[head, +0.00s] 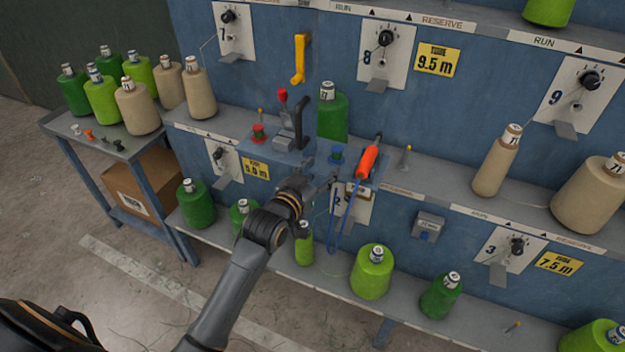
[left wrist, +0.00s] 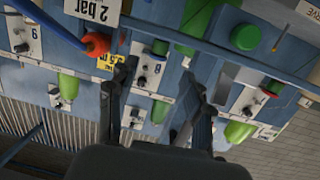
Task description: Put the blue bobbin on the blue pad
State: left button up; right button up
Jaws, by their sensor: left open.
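The small blue bobbin (head: 337,154) stands on a blue-grey ledge in the head view, left of an orange-handled tool (head: 368,160). I cannot make out a separate blue pad for certain. My left gripper (head: 322,187) is just below and in front of the blue bobbin, apart from it as far as I can tell. In the left wrist view its two fingers (left wrist: 162,88) are spread with nothing held between them. I cannot pick out the blue bobbin surely in that view. My right gripper is not in view.
A blue cord (head: 332,235) hangs below the tool. Green cones (head: 371,272) line the lower shelf. A side table (head: 95,135) holds more cones.

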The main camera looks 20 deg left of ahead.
pick_arm(q)
jog(key=shift+s+a+r, duration=0.1)
jog(key=shift+s+r, duration=0.05)
jog(key=shift+s, duration=0.85)
jog(key=shift+s+a+r, duration=0.1)
jog(key=shift+s+r, duration=0.05)
jog(key=shift+s, duration=0.8)
jog(key=s+f+g, duration=0.2)
jog(key=s+f, duration=0.2)
jog(key=f, duration=0.8)
jog(key=s+f+g, duration=0.3)
jog(key=f, duration=0.9)
jog(key=s+f+g, duration=0.2)
jog(key=s+f, duration=0.2)
jog(key=f, duration=0.7)
jog(key=s+f+g+y, duration=0.1)
jog(key=s+f+g, duration=0.4)
jog(key=s+f, duration=1.3)
jog(key=s+a+f+g, duration=0.1)
jog(key=s+f, duration=0.1)
jog(key=s, duration=0.8)
jog(key=s+a+f+m+g, duration=0.1)
jog(key=s+f+g, duration=0.1)
jog(key=s, duration=0.8)
jog(key=shift+a+f+y, duration=0.15)
jog(key=shift+f+y, duration=0.15)
jog(key=shift+f, duration=0.3)
jog(key=shift+w, duration=0.15)
